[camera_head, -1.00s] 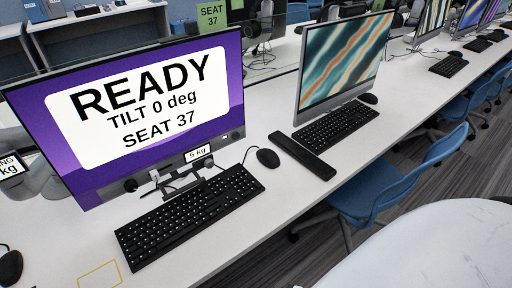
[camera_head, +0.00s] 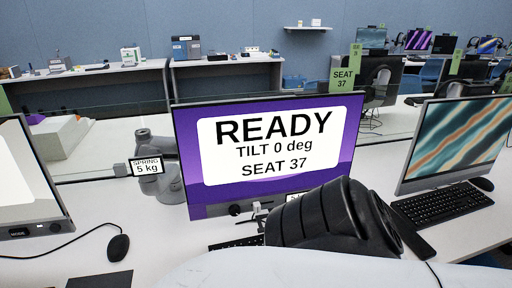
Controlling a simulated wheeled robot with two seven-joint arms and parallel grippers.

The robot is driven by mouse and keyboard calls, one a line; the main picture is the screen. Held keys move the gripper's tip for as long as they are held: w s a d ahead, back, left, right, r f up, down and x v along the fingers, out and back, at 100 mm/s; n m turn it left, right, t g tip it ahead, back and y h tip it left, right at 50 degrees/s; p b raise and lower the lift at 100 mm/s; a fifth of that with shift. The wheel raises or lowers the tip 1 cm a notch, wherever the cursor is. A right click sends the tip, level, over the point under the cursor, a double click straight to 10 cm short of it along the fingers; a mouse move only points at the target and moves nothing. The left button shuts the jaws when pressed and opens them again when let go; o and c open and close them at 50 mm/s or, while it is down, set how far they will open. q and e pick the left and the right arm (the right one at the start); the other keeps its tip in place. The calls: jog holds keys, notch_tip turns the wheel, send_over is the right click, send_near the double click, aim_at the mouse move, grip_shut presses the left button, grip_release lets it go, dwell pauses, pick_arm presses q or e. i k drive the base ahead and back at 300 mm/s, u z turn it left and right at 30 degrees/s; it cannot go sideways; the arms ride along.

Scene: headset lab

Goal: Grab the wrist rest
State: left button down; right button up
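The wrist rest (camera_head: 413,236) is a long, flat black bar. It lies on the white desk to the left of the right-hand keyboard (camera_head: 443,203), and its left side is partly hidden by a black ribbed part of my arm. No gripper fingers show, so I cannot see either gripper or where it is relative to the wrist rest.
A monitor reading READY, SEAT 37 (camera_head: 275,150) stands mid-desk, its keyboard mostly hidden by my arm. A striped monitor (camera_head: 455,140) stands at the right. A mouse (camera_head: 118,248) and a dark flat piece (camera_head: 100,280) lie at the left. A glass divider runs behind.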

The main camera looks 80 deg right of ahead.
aim_at(424, 251)
jog(key=u, duration=0.1)
jog(key=k, duration=1.45)
jog(key=z, duration=1.5)
